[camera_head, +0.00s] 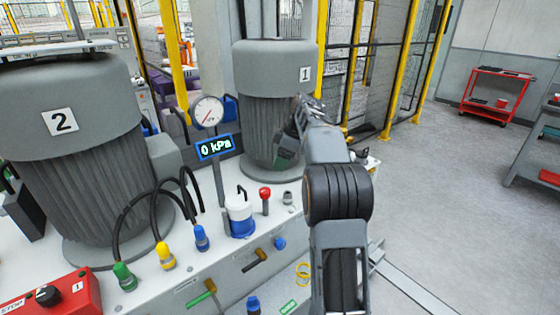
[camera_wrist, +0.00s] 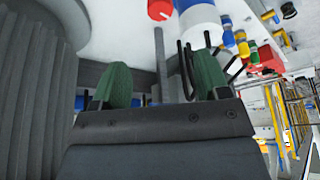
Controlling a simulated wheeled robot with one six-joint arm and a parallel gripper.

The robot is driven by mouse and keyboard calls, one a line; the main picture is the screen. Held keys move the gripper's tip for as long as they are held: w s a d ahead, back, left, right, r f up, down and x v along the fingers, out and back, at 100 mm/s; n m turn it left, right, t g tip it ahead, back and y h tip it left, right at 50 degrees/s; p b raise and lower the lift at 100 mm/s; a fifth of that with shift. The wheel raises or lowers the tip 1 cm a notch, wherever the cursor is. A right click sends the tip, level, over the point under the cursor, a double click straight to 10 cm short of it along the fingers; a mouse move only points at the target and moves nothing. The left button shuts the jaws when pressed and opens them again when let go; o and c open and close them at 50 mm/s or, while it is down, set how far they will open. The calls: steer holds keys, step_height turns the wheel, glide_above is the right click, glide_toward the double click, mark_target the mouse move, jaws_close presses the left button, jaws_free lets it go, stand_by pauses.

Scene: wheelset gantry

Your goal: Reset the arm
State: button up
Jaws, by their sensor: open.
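My arm (camera_head: 338,190) rises from the bottom right of the head view. It bends over the right end of the white machine top, in front of the grey motor marked 1 (camera_head: 270,85). My gripper (camera_wrist: 163,88) shows in the wrist view with two green fingers set wide apart. It is open, and nothing is seen held between the fingers. The motor's ribbed side (camera_wrist: 35,105) fills the left of the wrist view, beside the fingers. In the head view the fingers are mostly hidden by my wrist.
A motor marked 2 (camera_head: 75,140), a dial gauge (camera_head: 208,111), a "0 kPa" display (camera_head: 215,147), a blue-white canister (camera_head: 240,215) and a red knob (camera_head: 265,193) crowd the bench. Cables run to coloured plugs. Yellow-framed fencing stands behind. Open floor (camera_head: 450,200) lies at right, with a red cart (camera_head: 497,92).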

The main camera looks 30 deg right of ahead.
stand_by(0.4)
steer(key=s+a+f+m+h+p, duration=0.1)
steer(key=s+a+f+m+h, duration=0.1)
steer(key=s+f+m, duration=0.6)
steer(key=s+a+r+m+p, duration=0.1)
steer(key=s+a+r+p, duration=0.1)
steer(key=s+a, duration=0.5)
steer(key=s+a+r+m+t+h+p, duration=0.1)
steer(key=s+a+r+m+p, duration=0.1)
steer(key=s+a, duration=0.5)
steer(key=shift+s+a+r+h+p, duration=0.3)
steer(key=shift+s+r+p, duration=0.45)
steer(key=shift+s, duration=1.55)
